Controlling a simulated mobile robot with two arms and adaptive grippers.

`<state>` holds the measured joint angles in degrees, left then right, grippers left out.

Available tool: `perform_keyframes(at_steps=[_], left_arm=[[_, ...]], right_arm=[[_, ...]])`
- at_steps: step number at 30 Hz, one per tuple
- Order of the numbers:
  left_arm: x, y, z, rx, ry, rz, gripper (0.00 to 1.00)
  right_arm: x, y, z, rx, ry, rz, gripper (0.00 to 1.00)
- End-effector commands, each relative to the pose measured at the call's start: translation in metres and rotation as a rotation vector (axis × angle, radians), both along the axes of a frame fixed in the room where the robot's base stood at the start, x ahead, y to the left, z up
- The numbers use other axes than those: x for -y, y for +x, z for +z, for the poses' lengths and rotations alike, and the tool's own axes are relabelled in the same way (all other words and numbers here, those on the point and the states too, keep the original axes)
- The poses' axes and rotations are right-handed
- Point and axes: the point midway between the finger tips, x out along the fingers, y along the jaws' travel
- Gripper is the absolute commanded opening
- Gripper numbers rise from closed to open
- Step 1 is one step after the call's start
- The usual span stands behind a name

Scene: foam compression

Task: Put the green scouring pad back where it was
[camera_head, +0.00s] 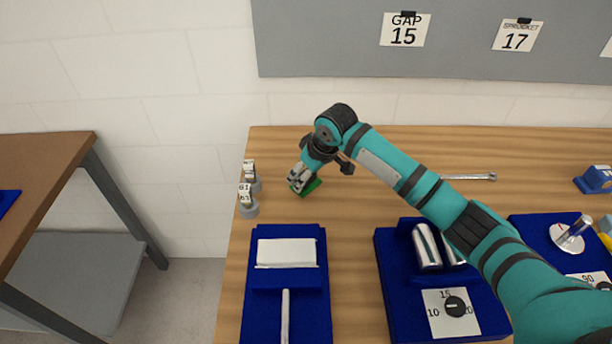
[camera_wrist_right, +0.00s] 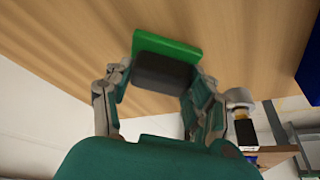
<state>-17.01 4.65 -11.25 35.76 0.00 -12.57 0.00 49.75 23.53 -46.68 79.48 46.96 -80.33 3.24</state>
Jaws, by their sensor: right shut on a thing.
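The green scouring pad (camera_head: 313,187) is at the far left part of the wooden table, mostly hidden under my right gripper (camera_head: 299,178) in the head view. In the right wrist view the pad (camera_wrist_right: 166,45) shows as a green slab with a dark grey block-like part on its near side. My right gripper (camera_wrist_right: 155,95) is shut on it, with one finger on each side of the dark part. I cannot tell whether the pad touches the table. My left gripper is not in view.
Small grey labelled weights (camera_head: 248,208) stand left of the gripper at the table's edge. A blue fixture with a white block (camera_head: 286,252) is in front. A blue fixture with metal cylinders (camera_head: 427,247) stands to the right. A wrench (camera_head: 468,177) lies behind it.

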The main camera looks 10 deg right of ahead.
Motion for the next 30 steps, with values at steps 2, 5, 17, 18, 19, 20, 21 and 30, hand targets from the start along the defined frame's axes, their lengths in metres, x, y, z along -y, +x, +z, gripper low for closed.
perform_keyframes(at_steps=[2,5,17,18,19,20,21,30], left_arm=[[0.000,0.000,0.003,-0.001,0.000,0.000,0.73],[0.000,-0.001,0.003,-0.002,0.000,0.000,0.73],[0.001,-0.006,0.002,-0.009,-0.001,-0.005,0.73],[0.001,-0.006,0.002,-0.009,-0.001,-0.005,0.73],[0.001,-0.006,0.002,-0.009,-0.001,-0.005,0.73],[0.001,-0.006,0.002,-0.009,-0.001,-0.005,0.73],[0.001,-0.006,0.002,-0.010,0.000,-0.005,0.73],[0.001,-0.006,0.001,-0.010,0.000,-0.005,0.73]], right_arm=[[0.000,0.000,-0.008,-0.001,-0.001,0.000,0.30],[0.000,0.000,-0.012,0.002,0.001,0.000,0.30],[0.000,0.000,-0.016,0.001,0.001,-0.001,0.65],[0.000,0.000,-0.016,0.001,0.001,-0.001,0.70],[0.000,0.000,-0.016,0.000,0.000,-0.001,0.74],[0.000,0.000,-0.016,0.001,0.001,-0.001,0.78],[0.000,0.000,-0.016,0.001,0.001,-0.001,0.79],[0.000,0.000,-0.012,0.002,0.000,0.000,0.79]])
